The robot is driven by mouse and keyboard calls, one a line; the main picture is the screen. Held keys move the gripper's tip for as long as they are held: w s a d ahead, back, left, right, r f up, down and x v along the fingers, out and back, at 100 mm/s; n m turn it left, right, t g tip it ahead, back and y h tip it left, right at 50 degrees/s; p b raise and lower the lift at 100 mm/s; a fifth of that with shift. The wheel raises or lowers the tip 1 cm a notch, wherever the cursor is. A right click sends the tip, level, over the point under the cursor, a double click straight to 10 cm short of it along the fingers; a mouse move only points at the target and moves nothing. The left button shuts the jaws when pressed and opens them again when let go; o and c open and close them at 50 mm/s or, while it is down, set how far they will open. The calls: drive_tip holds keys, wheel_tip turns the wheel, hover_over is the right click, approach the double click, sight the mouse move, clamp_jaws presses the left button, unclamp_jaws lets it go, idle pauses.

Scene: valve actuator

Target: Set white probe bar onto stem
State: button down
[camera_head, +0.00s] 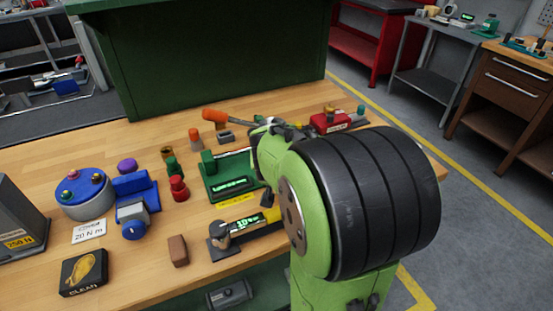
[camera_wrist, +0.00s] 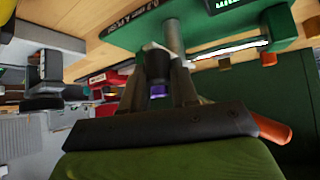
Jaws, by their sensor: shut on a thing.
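My gripper (camera_wrist: 160,72) shows in the wrist view with its dark fingers closed together. A small pale end of the white probe bar (camera_wrist: 152,47) shows at the fingertips; the fingers hide most of it. A grey cylindrical stem (camera_wrist: 173,36) stands just beside the fingertips, against the green fixture (camera_wrist: 120,38). I cannot tell whether the bar touches the stem. In the head view my arm hides the fingertips and the stem. The green fixture with a lit display (camera_head: 213,192) stands to the left of my arm there.
A yellow-and-black meter (camera_head: 243,226) lies in front of the fixture. A red bottle (camera_head: 179,189), a blue vise (camera_head: 135,187) and a round blue unit (camera_head: 85,207) stand to the left. An orange-handled tool (camera_head: 214,116) and a red box (camera_head: 328,123) are behind.

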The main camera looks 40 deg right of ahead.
drive_tip(key=shift+w+a+r+m, duration=0.1)
drive_tip(key=shift+w+a+m, duration=0.05)
drive_tip(key=shift+m, duration=0.15)
idle(0.4)
drive_tip(key=c, duration=0.9)
unclamp_jaws()
drive_tip(key=shift+o, duration=0.2)
drive_tip(key=p+v, duration=0.4)
drive_tip(key=v, duration=1.1)
drive_tip(key=shift+a+r, duration=0.2)
drive_tip(key=shift+a, duration=0.2)
